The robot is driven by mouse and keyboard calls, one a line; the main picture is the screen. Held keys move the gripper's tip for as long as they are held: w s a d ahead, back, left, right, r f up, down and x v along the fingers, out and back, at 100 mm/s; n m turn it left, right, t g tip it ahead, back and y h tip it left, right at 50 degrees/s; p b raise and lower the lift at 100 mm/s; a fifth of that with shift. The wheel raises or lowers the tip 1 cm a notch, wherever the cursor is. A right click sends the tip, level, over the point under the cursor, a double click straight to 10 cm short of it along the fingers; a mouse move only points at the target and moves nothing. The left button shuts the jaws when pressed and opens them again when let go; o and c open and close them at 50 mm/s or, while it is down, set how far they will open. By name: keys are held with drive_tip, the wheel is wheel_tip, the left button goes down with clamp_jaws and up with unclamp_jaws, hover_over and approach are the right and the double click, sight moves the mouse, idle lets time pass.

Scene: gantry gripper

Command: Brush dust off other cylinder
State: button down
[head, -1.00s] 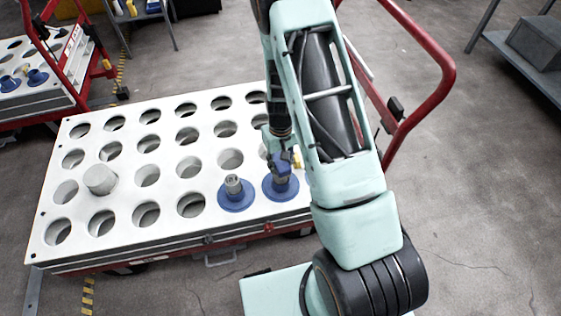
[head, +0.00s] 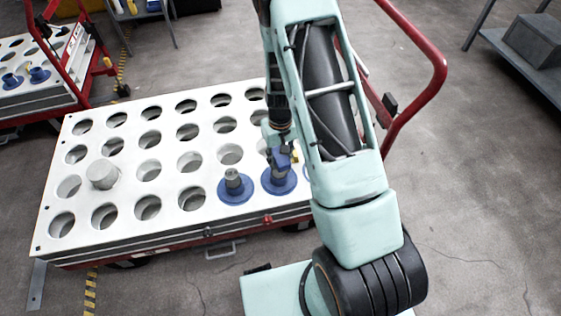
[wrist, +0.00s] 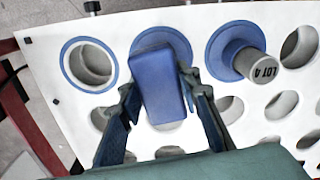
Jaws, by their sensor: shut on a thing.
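My gripper (wrist: 158,84) is shut on a blue block-shaped tool, probably the brush (wrist: 160,88), in the wrist view. It is held over a cylinder with a blue flange (head: 279,184) at the cart's near right corner. The tool hides most of that cylinder in the wrist view, so I cannot tell whether they touch. The other flanged cylinder (head: 234,184) stands just left of it in the head view. In the wrist view that one is grey, marked "LOT 4" (wrist: 262,68), on a blue flange.
The white perforated cart top (head: 165,218) has rows of holes. A plain grey cylinder (head: 102,174) stands in one on the left. An empty blue-ringed hole (wrist: 90,64) shows in the wrist view. A red cart handle (head: 425,85) rises close to the right of my arm.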

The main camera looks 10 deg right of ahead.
sight(280, 155)
drive_tip(key=shift+r+p, duration=1.4)
drive_tip(key=shift+r, duration=1.2)
